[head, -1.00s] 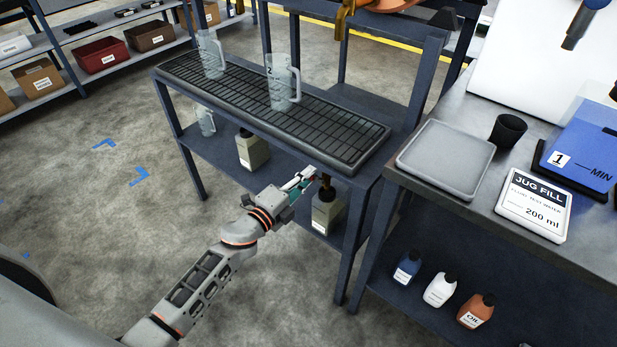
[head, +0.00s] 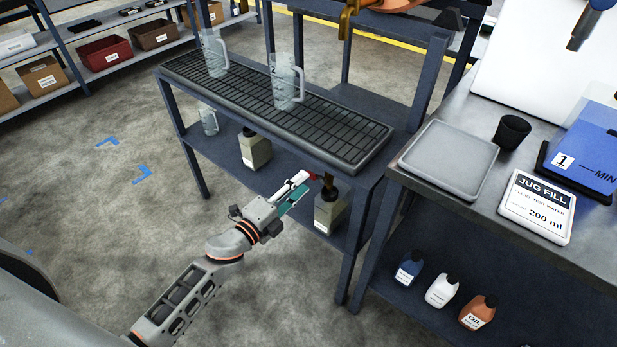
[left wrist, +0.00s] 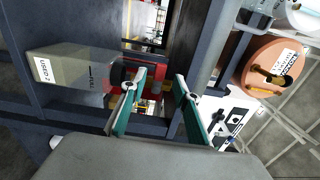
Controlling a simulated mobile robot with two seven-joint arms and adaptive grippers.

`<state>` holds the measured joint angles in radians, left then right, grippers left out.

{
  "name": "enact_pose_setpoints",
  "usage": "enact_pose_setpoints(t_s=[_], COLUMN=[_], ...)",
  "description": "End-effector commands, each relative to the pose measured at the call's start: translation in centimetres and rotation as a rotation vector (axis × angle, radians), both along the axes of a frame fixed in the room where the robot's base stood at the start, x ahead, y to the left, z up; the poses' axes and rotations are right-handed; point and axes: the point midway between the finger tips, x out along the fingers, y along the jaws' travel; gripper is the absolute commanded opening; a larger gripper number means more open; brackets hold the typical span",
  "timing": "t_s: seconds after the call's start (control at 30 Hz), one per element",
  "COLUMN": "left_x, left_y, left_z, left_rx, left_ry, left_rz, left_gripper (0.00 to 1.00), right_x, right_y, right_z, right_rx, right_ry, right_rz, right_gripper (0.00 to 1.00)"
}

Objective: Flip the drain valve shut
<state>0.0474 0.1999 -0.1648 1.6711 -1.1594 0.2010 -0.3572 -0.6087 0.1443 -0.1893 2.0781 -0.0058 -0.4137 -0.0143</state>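A small red piece (head: 313,176), which looks like the drain valve's handle, shows under the front edge of the drain tray (head: 350,163). The handle's exact position is too small to read. My right gripper is not in view.
Bottles (head: 330,212) stand on the rack's lower shelf, one close below my gripper. Clear jugs (head: 285,85) stand on the tray. A rack leg (head: 354,245) is right of the gripper. The bench (head: 480,200) is farther right; open floor lies left.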

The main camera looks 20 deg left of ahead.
Motion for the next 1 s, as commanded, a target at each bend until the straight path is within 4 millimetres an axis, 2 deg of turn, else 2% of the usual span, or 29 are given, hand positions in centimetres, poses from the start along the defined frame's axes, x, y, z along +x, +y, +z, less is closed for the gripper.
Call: enact_pose_setpoints(t_s=[0.03, 0.2, 0.4, 1.0], left_x=[-1.2, -4.1, -6.2, -6.6], left_y=[0.4, 1.5, 2.3, 2.4], left_z=[-0.1, -0.1, 0.0, 0.0], left_rx=[-0.001, -0.001, -0.001, 0.0], left_ry=[0.003, 0.001, 0.0, -0.001], left_rz=[0.0, 0.001, 0.001, 0.0], left_gripper=[0.31, 0.31, 0.31, 0.31], right_x=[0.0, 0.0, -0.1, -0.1], right_y=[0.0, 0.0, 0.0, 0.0], right_z=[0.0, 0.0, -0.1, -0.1], right_rx=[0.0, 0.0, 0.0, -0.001], right_ry=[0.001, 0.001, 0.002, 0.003], right_rz=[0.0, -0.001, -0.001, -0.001], right_gripper=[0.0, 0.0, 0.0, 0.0])
